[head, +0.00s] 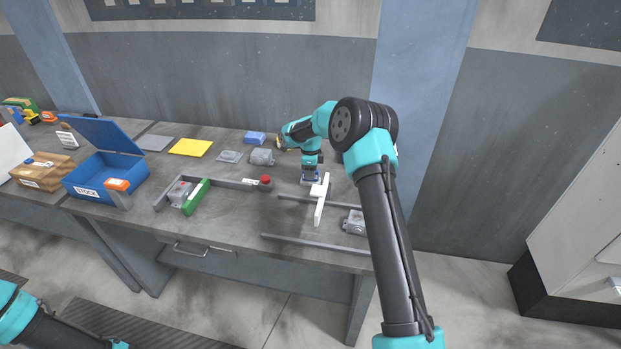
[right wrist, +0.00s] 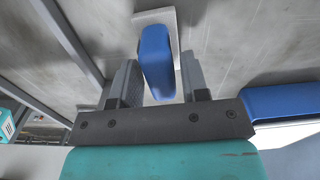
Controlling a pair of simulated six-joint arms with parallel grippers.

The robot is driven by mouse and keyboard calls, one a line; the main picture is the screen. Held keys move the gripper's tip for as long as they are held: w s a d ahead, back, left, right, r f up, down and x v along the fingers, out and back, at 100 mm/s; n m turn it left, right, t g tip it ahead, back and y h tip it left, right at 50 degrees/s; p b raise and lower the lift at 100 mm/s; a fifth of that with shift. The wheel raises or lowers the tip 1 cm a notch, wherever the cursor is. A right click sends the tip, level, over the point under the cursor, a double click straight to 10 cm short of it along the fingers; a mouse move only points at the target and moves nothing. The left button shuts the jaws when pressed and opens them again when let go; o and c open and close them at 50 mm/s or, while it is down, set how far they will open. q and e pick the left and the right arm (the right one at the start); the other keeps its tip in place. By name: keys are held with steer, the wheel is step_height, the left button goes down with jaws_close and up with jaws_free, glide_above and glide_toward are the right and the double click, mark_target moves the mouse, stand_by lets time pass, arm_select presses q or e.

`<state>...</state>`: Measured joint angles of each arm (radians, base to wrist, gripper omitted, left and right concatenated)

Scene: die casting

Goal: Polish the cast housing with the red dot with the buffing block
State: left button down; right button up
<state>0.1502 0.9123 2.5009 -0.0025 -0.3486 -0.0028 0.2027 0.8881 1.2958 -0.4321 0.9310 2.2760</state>
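Other housings lie at the back (head: 262,157) and near the right front (head: 354,222). My left gripper is outside the frame.
The white T-shaped piece (head: 320,201) stands beside two grey rails (head: 310,241). A green bar (head: 196,197) borders the bay, and a red knob (head: 265,180) is at its right end. A blue stock box (head: 88,190) stands open at left. The middle table front is clear.

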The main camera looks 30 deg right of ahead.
jaws_close()
steer(key=shift+r, duration=0.15)
steer(key=shift+r, duration=2.85)
steer(key=s+a+r+n, duration=0.1)
steer(key=s+a+n, duration=0.5)
steer(key=a+n, duration=0.5)
steer(key=s+a+r+n, duration=0.2)
steer(key=s+a+n, duration=0.4)
steer(key=a+n, duration=0.5)
steer(key=shift+s+a+r, duration=0.3)
steer(key=shift+s+a, duration=0.1)
steer(key=shift+a, duration=0.35)
steer(key=shift+w, duration=0.1)
